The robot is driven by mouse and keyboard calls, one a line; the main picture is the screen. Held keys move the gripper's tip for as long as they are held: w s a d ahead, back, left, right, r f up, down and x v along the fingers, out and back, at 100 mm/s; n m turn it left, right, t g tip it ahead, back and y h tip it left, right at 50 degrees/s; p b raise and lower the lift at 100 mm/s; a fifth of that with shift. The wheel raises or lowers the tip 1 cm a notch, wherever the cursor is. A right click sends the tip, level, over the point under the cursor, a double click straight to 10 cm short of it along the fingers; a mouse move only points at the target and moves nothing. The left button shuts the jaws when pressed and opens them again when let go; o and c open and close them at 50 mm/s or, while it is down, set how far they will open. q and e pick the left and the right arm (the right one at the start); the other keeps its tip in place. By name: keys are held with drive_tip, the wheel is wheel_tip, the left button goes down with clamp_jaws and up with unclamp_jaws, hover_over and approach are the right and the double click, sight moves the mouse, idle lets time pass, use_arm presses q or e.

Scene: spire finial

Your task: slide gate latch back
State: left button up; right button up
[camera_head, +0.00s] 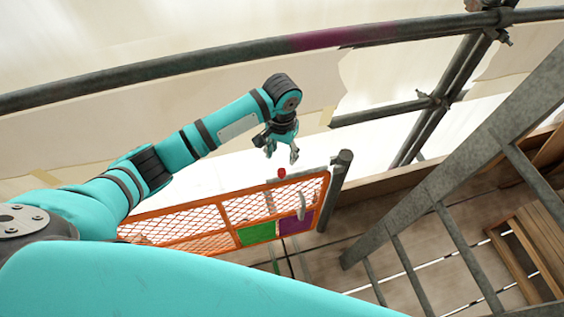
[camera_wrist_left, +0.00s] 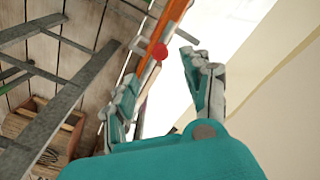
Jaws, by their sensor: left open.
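The orange mesh gate (camera_head: 222,212) stands in the middle of the head view, with a green panel and a purple panel low on it. A small red knob (camera_head: 282,172) shows at its top rail, near the grey post, and seems to belong to the latch. In the left wrist view the red knob (camera_wrist_left: 160,52) appears by the orange rail (camera_wrist_left: 172,18), between the finger directions. My left gripper (camera_head: 281,150) is open and empty, just above the knob with a visible gap. Its spread fingers show in the wrist view (camera_wrist_left: 160,72). The latch bar itself is not clear. My right gripper is not in view.
A grey post (camera_head: 334,190) stands at the gate's right end. A scaffold rail (camera_head: 230,55) crosses behind my arm. A grey ladder (camera_head: 440,180) slopes across the right side, over a plank deck (camera_head: 385,235). Pale sheeting hangs behind.

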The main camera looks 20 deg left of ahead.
use_arm(q)
drive_tip(key=shift+r, duration=1.6)
drive_tip(key=shift+f, duration=0.1)
drive_tip(key=s+d+f+m+t+h, duration=0.1)
drive_tip(key=s+d+f, duration=0.15)
drive_tip(key=s, duration=0.35)
drive_tip(key=s+d+f+t+h, duration=0.1)
drive_tip(key=s+d+f+h, duration=0.15)
drive_tip(key=s, duration=0.45)
drive_tip(key=s+a+r+n+t+y, duration=0.1)
drive_tip(key=s+a+r+t+y, duration=0.15)
drive_tip(key=s+a, duration=0.85)
wheel_tip(320, 180, down, 24)
drive_tip(key=s+d+g, duration=0.1)
drive_tip(key=s+g, duration=0.1)
drive_tip(key=s+a+f+g+y, duration=0.1)
drive_tip(key=s+a+f, duration=0.2)
drive_tip(key=s+f, duration=1.4)
drive_tip(key=shift+f, duration=0.75)
